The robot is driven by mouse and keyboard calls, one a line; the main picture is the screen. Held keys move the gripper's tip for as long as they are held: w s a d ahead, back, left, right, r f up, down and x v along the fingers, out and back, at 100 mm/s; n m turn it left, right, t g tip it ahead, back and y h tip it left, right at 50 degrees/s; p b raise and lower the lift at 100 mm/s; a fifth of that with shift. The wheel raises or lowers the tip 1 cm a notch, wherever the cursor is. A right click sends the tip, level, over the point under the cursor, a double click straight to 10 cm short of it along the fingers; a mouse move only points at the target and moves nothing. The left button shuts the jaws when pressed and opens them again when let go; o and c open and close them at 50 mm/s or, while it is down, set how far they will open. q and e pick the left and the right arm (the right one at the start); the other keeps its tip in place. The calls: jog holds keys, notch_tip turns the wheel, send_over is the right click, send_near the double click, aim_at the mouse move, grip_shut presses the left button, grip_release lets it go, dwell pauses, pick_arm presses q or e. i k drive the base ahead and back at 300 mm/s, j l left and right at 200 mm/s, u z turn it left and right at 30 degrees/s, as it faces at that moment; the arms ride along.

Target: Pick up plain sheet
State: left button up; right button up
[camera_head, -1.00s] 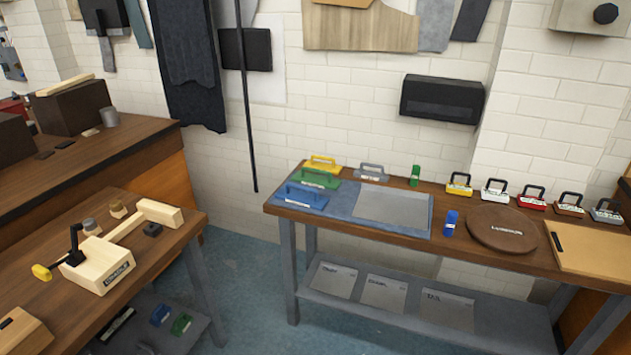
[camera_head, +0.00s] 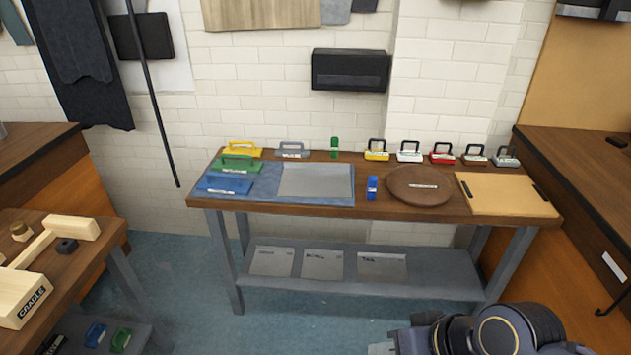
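A plain grey sheet (camera_head: 316,180) with no label lies flat on a blue mat (camera_head: 262,197) on the long wooden-topped table. Three labelled grey sheets lie on the shelf below: a left one (camera_head: 272,261), a middle one (camera_head: 322,265) and a right one marked like "TAIL" (camera_head: 382,268). My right gripper (camera_head: 388,346) shows only partly at the bottom edge, low in front of the table and well apart from the sheets. Its fingers are cut off, so its opening is hidden. My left gripper is out of view.
Blue (camera_head: 225,183), green (camera_head: 241,163) and yellow (camera_head: 242,149) handled tools line the mat's left side. A blue bottle-like item (camera_head: 372,188), a round brown board (camera_head: 420,186) and a tan board (camera_head: 505,194) are to the right. Floor (camera_head: 200,285) is clear between the tables.

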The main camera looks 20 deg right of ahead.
aim_at(298, 179)
jog(key=i+l+u, duration=0.1)
jog(key=i, duration=0.35)
jog(key=i+l, duration=0.3)
jog(key=i, duration=0.15)
jog(key=i+l+u, duration=0.15)
jog(key=i, duration=0.3)
jog(key=i+l, duration=0.35)
jog(key=i+u, duration=0.05)
jog(key=i, duration=0.05)
